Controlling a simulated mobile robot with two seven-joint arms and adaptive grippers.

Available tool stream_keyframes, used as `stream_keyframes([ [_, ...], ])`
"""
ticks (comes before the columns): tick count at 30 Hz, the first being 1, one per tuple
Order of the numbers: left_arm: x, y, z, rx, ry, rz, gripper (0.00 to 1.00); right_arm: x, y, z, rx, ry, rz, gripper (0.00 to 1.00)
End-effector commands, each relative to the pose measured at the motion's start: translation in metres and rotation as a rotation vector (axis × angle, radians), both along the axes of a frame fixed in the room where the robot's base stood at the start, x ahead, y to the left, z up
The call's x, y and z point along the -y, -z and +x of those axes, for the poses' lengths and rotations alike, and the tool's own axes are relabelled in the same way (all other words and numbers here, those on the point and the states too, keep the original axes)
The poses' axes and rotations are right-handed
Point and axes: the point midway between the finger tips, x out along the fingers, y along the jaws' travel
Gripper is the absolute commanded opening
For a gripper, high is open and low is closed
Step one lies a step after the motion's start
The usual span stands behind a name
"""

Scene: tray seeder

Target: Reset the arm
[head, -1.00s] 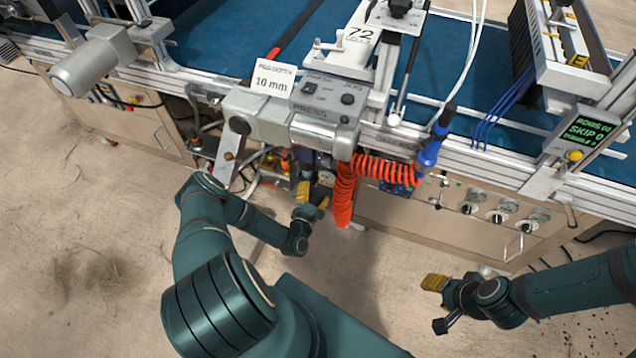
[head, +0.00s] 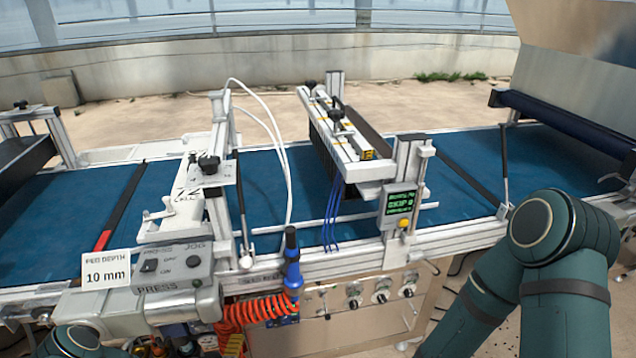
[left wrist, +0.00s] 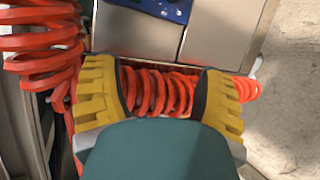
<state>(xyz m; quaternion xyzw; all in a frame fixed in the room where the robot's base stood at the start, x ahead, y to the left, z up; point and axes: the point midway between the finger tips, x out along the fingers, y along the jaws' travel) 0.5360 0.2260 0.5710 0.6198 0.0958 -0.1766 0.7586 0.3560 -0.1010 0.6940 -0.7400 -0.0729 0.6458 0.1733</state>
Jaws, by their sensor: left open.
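My left gripper (left wrist: 160,92) shows in the left wrist view as two yellow-padded fingers, open and well apart. A red coiled hose (left wrist: 158,92) shows between and beyond the fingers; I cannot tell whether they touch it. In the head view only a piece of my left arm (head: 76,341) shows at the bottom left corner. My right arm (head: 566,270) stands bent at the right of the head view, in front of the seeder. Its gripper is below the picture.
The seeder's blue belt (head: 270,200) runs across the head view. The press box (head: 172,267), red coiled hose (head: 250,311), blue-handled tool (head: 292,262) and green display (head: 402,203) sit along its near side. Knobs line the cabinet front (head: 345,315).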

Motion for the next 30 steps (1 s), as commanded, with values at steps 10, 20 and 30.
stream_keyframes([
  [10,0.105,-0.073,-0.091,-0.347,0.829,0.633,0.7,0.0,0.0,0.0,0.0,0.0,0.0,0.47],
  [20,0.124,-0.122,-0.176,-0.44,1.265,0.841,0.7,0.0,0.0,0.0,0.0,0.0,0.0,0.47],
  [30,0.125,-0.123,-0.18,-0.442,1.285,0.846,0.7,0.0,0.0,0.0,0.0,0.0,0.0,0.47],
])
